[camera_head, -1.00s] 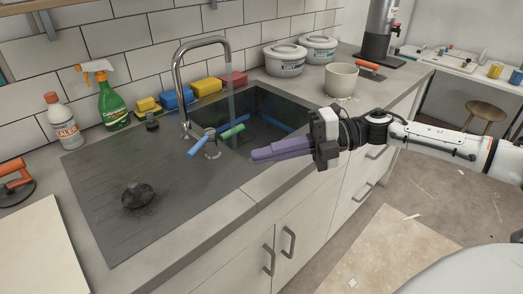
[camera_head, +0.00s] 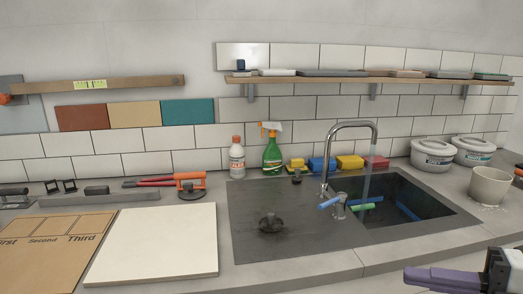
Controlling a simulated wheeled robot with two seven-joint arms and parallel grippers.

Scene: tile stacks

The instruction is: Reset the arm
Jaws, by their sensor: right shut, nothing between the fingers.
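My right gripper (camera_head: 428,279) shows at the bottom right corner, in front of the counter and below the sink. Its purple fingers are together, pointing left, with nothing between them. It is apart from the counter and everything on it. The rest of my right arm is cut off by the picture's edge. My left gripper and arm are not in view.
The sink (camera_head: 440,208) has a running faucet (camera_head: 345,127). Bottles, sponges and white buckets (camera_head: 432,155) stand along the wall. A white tile (camera_head: 155,245) and a marked brown board (camera_head: 38,250) lie at left. A shelf (camera_head: 360,80) hangs above.

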